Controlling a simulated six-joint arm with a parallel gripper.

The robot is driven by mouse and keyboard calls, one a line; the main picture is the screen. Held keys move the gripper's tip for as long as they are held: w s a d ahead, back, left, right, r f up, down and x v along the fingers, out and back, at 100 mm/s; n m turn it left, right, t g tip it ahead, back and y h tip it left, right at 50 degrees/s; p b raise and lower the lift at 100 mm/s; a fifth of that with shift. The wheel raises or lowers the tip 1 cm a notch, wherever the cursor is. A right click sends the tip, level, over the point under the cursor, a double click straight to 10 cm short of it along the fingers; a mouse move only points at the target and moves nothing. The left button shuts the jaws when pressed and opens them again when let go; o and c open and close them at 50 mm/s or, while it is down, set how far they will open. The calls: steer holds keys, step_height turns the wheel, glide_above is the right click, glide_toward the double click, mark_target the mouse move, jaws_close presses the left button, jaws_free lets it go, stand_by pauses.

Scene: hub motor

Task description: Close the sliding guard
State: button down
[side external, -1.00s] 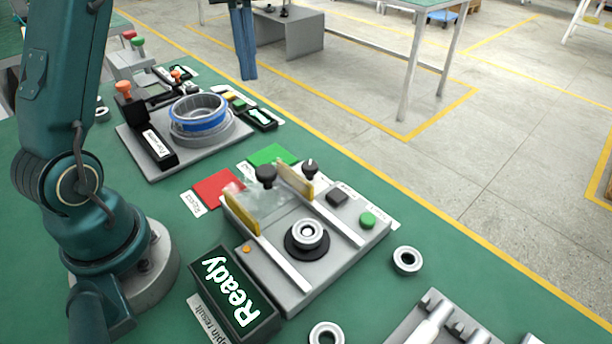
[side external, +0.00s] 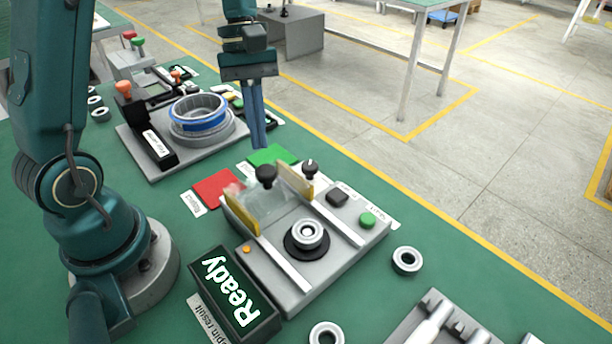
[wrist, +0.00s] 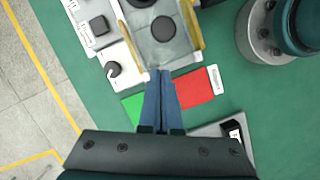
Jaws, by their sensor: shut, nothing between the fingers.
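The sliding guard (side external: 262,204) is a clear panel with yellow side plates and a black knob (side external: 266,175). It sits at the back end of two pale rails on the grey spin tester (side external: 345,259). A metal ring-shaped part (side external: 308,234) on a black round seat stands in front of the guard, uncovered. My gripper (side external: 260,146) is shut and empty, pointing down behind and above the knob. In the wrist view my fingertips (wrist: 161,74) are at the guard's near edge, with the knob (wrist: 163,28) beyond them. Contact cannot be told.
A red pad (side external: 218,188) and a green pad (side external: 272,155) lie behind the tester. A dark dial (side external: 310,168) and a green button (side external: 367,220) are on its right side. A display (side external: 236,291) reads "Ready". A fixture with a blue-banded ring (side external: 199,116) stands behind left.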

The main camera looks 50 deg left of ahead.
mark_target(304, 179)
steer(key=shift+s+d+f, duration=0.1)
steer(key=shift+s+d, duration=0.25)
steer(key=shift+d, duration=0.3)
steer(key=shift+s+d+f, duration=0.1)
steer(key=shift+s+d, duration=0.2)
steer(key=shift+d, duration=0.3)
steer(key=d, duration=1)
